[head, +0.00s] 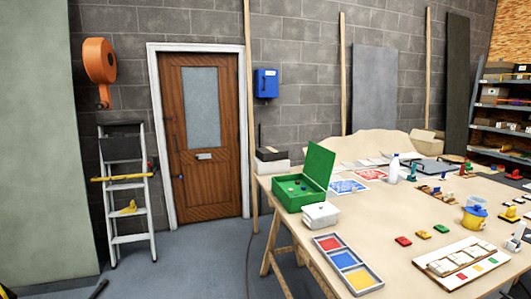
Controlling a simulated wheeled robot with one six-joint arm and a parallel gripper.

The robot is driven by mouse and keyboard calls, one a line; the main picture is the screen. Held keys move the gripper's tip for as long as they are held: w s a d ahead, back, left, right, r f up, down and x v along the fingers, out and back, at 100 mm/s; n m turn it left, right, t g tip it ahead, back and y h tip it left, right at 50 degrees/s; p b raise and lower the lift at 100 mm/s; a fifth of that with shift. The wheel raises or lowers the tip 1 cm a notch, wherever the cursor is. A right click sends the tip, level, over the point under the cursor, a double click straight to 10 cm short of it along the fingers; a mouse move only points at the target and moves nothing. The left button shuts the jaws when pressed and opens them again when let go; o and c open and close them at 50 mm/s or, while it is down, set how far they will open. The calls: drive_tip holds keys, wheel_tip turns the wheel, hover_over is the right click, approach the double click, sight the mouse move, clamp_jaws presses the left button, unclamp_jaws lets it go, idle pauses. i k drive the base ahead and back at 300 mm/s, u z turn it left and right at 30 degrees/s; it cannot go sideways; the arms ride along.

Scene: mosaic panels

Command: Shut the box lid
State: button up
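A green box (293,203) stands near the left end of the table. Its green lid (318,165) is open and stands up steeply at the box's right side. Several small dark and coloured pieces lie inside the box. A small white lidded box (321,215) stands just in front of the green box, and its lid looks shut. My gripper cannot be made out in the head view.
The table (390,272) holds a tray with red, yellow and blue sections (348,263), a white tile panel (461,263), a yellow pot (474,217) and a white bottle (394,168). A stepladder (126,185) stands left of the door. The floor (205,258) left of the table looks mostly clear.

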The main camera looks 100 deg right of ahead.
sight(320, 162)
drive_tip(key=z, duration=2.9)
drive_tip(key=i, duration=3.35)
drive_tip(key=z, duration=2.3)
